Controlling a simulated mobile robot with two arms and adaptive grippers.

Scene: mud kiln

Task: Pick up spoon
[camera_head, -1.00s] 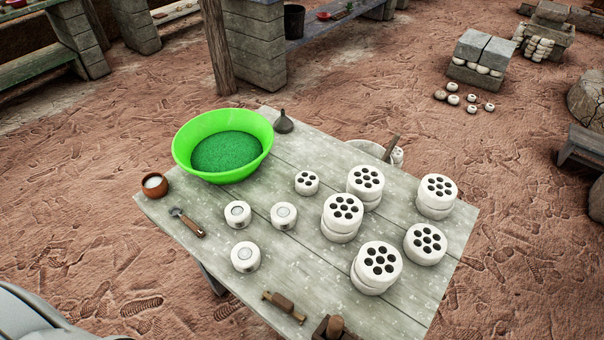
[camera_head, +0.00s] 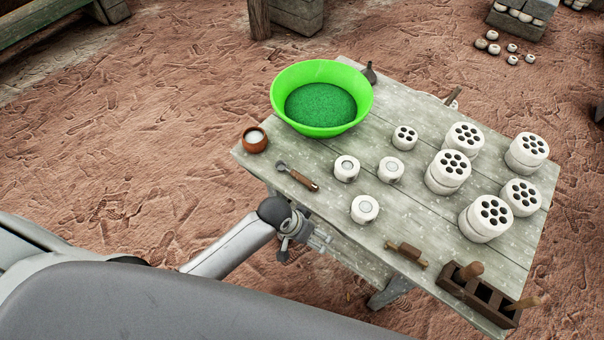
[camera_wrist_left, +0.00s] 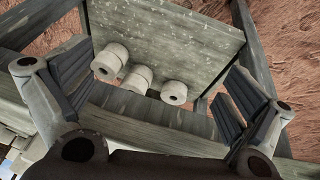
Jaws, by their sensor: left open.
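The spoon (camera_head: 303,180), with a small dark metal scoop and a brown wooden handle, lies near the left edge of the grey wooden table (camera_head: 400,215) in the head view. I cannot make it out in the left wrist view. My left gripper (camera_head: 321,241) is just off the table's near-left edge, below the spoon in the picture and apart from it. In the left wrist view the left gripper's fingers (camera_wrist_left: 155,95) are wide apart with nothing between them. My right gripper is not in view.
A brown cup (camera_head: 254,140) and a green basin (camera_head: 321,129) stand beyond the spoon. Small white pots (camera_head: 364,208) stand right of it. Several holed white cylinders (camera_head: 448,172), a wooden roller (camera_head: 407,254) and a dark wooden box (camera_head: 480,290) are farther right.

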